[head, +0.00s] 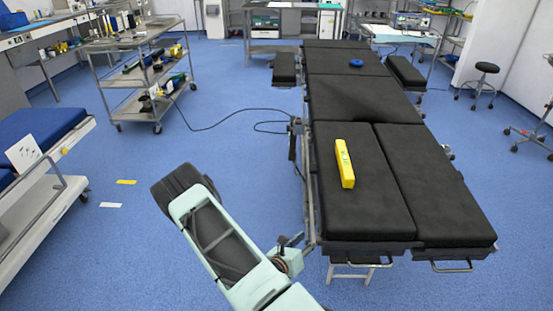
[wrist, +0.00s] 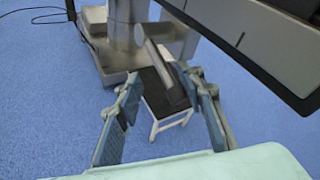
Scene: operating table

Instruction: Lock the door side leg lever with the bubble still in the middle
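A yellow spirit level (head: 344,163) lies lengthwise on the left black leg pad (head: 365,205) of the operating table. Its bubble is too small to read. In the wrist view, my gripper (wrist: 165,115) is open, with its two blue-grey fingers wide apart and nothing touching them. A grey bar (wrist: 158,62), possibly the leg lever, shows beyond and between the fingers; I cannot tell its lock state. In the head view my arm reaches beside the table's near left edge, and the fingers cannot be made out there.
A small step stool (wrist: 165,95) stands on the floor by the table's metal base (wrist: 122,60). The table's dark underside edge (wrist: 260,50) hangs close at upper right. A steel cart (head: 135,45) and a blue-topped bed (head: 40,135) stand left. A cable (head: 215,128) crosses the floor.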

